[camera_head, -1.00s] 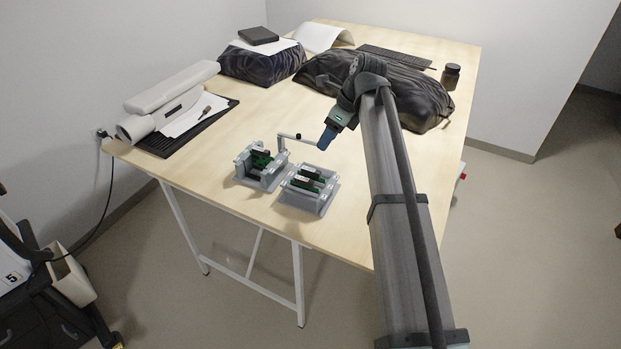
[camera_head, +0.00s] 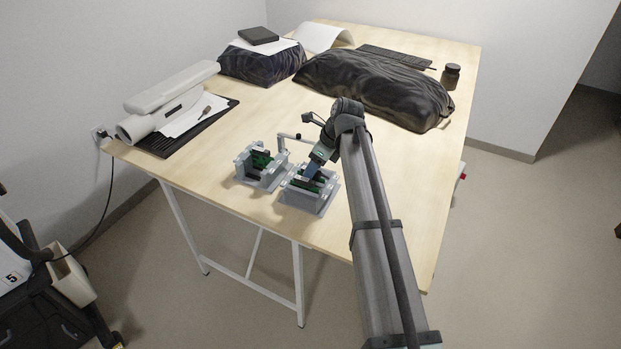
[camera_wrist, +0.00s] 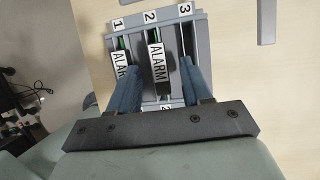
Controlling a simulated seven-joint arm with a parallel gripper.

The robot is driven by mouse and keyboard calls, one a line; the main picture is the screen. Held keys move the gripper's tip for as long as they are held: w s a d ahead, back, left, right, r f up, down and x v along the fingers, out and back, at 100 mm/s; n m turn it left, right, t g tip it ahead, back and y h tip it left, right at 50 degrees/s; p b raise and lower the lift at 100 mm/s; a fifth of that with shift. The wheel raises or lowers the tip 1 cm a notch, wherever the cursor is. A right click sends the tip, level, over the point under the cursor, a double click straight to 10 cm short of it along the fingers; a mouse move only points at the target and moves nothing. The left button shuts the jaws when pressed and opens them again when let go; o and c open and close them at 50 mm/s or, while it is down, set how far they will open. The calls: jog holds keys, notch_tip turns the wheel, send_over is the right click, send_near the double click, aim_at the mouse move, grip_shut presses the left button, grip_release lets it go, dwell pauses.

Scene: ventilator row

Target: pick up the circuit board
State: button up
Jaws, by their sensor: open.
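A circuit board with a white ALARM label (camera_wrist: 156,62) stands in slot 2 of a grey rack (camera_wrist: 110,43) in the wrist view. Another ALARM board (camera_wrist: 120,64) stands in slot 1, partly hidden by my left finger. Slot 3 (camera_wrist: 187,40) shows no board. My gripper (camera_wrist: 160,68) is open, with its blue fingers on either side of the slot 2 board. I cannot tell whether they touch it. In the head view my gripper (camera_head: 309,174) is at the right-hand rack (camera_head: 306,203) and hides part of its boards.
A second grey rack (camera_head: 246,178) with green boards stands close to the left. Dark covered bundles (camera_head: 375,88) lie farther back.

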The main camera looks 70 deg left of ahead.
jog(key=shift+s+a+f, duration=0.15)
jog(key=shift+s+f, duration=0.1)
jog(key=shift+f, duration=0.35)
grip_shut()
